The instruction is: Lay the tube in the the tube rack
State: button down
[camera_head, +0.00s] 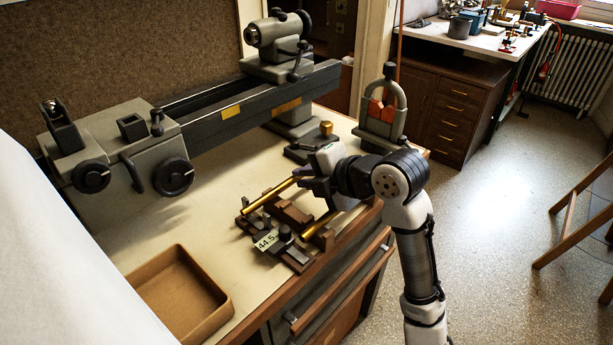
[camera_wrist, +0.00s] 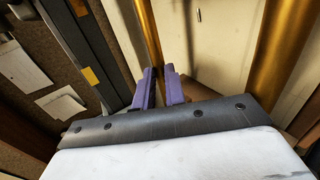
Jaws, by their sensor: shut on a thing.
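A thin brass tube (camera_head: 268,196) slants from my gripper (camera_head: 304,176) down to the left in the head view. My gripper is shut on it. In the wrist view the tube (camera_wrist: 149,32) runs up from between the two purple fingertips (camera_wrist: 160,86). The tube rack (camera_head: 292,212), brown with dark blocks and a "44.5" tag, lies on the bench below my gripper. The tube's far end is over or at the rack's left part; I cannot tell whether it touches. Another brass tube (camera_head: 318,226) lies at the rack's right side. My gripper hides part of the rack.
An empty tan tray (camera_head: 222,312) sits at the bench's front left. A grey lathe-like machine (camera_head: 225,115) spans the back of the bench. A grey arched fixture with a red part (camera_head: 384,108) stands at the back right. The bench's front edge is close to the rack.

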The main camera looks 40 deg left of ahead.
jog(key=shift+s+f+b, duration=0.1)
jog(key=shift+f+b, duration=0.35)
jog(key=shift+f, duration=0.05)
jog(key=shift+s+f, duration=0.1)
jog(key=shift+f, duration=0.25)
jog(key=shift+b, duration=0.35)
jog(key=c, duration=1.4)
grip_release()
jog(key=shift+o, duration=0.2)
jog(key=shift+d, duration=0.1)
jog(key=v, duration=1.4)
jog(key=shift+r, duration=0.55)
jog(key=shift+s+d, duration=0.1)
